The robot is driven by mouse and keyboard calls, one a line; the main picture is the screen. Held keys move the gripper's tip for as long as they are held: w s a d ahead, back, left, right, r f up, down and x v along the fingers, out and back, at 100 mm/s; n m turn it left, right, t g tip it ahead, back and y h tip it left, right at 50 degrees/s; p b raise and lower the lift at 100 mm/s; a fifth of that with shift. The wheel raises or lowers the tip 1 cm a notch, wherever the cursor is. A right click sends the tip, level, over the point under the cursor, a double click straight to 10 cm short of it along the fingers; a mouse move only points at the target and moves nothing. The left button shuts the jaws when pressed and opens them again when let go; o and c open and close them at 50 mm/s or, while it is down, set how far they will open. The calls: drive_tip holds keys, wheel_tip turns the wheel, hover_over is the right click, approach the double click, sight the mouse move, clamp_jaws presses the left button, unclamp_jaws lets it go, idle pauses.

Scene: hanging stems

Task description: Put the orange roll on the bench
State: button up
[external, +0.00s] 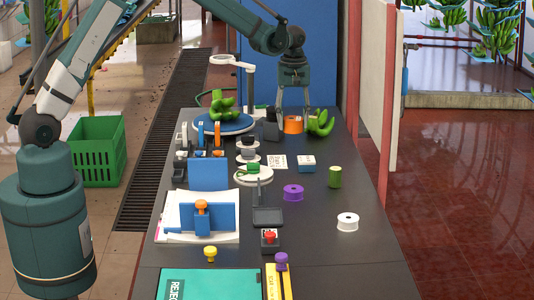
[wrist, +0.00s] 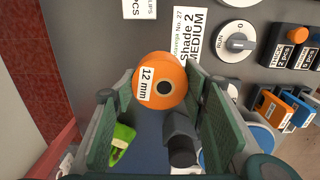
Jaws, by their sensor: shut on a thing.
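The orange roll (external: 293,124) is near the far end of the dark bench (external: 328,225), between green bananas and a dark block. My gripper (external: 293,109) comes down over it from above, its fingers on either side. In the wrist view the roll (wrist: 172,72), with a white "12 mm" label and a dark centre hole, sits between the green finger pads of my gripper (wrist: 165,92), which is shut on it. I cannot tell whether the roll touches the bench or hangs just above it.
Green bananas (external: 321,123) are right of the roll, and a dark block (external: 270,130) is left. A blue round plate (external: 230,124) with bananas stands farther left. Purple (external: 293,192) and white (external: 347,222) rolls and a green cylinder (external: 334,177) are nearer. Bare bench lies around these rolls.

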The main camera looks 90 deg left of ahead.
drive_tip(key=w+d+m, duration=0.2)
drive_tip(key=w+d, duration=0.3)
drive_tip(key=d, duration=0.5)
drive_tip(key=w+d+m, duration=0.2)
drive_tip(key=w+d, duration=0.3)
drive_tip(key=d, duration=0.6)
drive_tip(key=m, duration=1.2)
hover_over(345, 284)
drive_tip(key=shift+r, duration=0.15)
drive_tip(key=shift+f, duration=3.15)
drive_tip(key=shift+f, duration=0.15)
drive_tip(key=shift+f, duration=1.75)
drive_tip(key=shift+f+b, duration=0.15)
drive_tip(key=shift+b, duration=0.15)
